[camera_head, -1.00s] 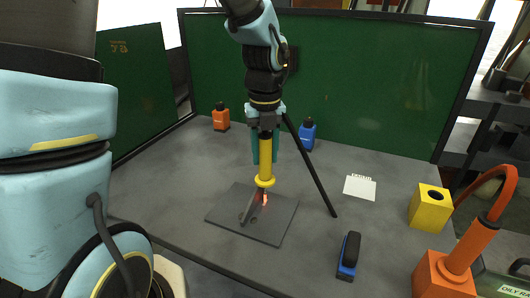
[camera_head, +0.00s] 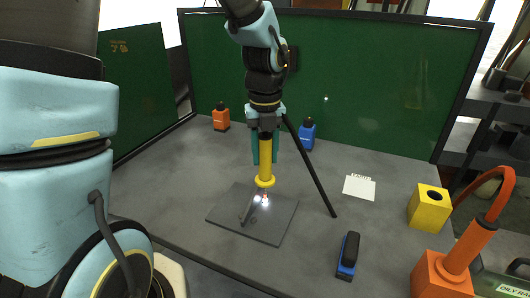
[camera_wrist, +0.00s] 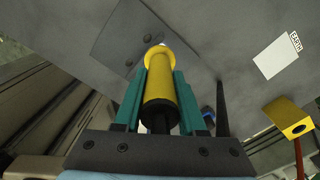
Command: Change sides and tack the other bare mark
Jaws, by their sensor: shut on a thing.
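My gripper (camera_head: 265,150) is shut on a yellow welding torch (camera_head: 265,162), held upright with its tip down. The torch also fills the middle of the wrist view (camera_wrist: 159,85), between the teal fingers. A dark flat plate (camera_head: 272,228) lies on the table with a small upright piece (camera_head: 249,208) on it. The torch tip is at the right side of this piece, with a bright white glow and an orange spot there. The far side of the piece and any bare mark are hidden or too small to tell.
A black rod or cable (camera_head: 312,170) slants right of the torch. A white card (camera_head: 359,187), a blue-and-black brush-like block (camera_head: 348,256), a yellow block (camera_head: 428,207) and an orange stand (camera_head: 446,274) are to the right. Orange (camera_head: 221,117) and blue (camera_head: 307,134) bottles stand behind. Green screens (camera_head: 385,85) enclose the back.

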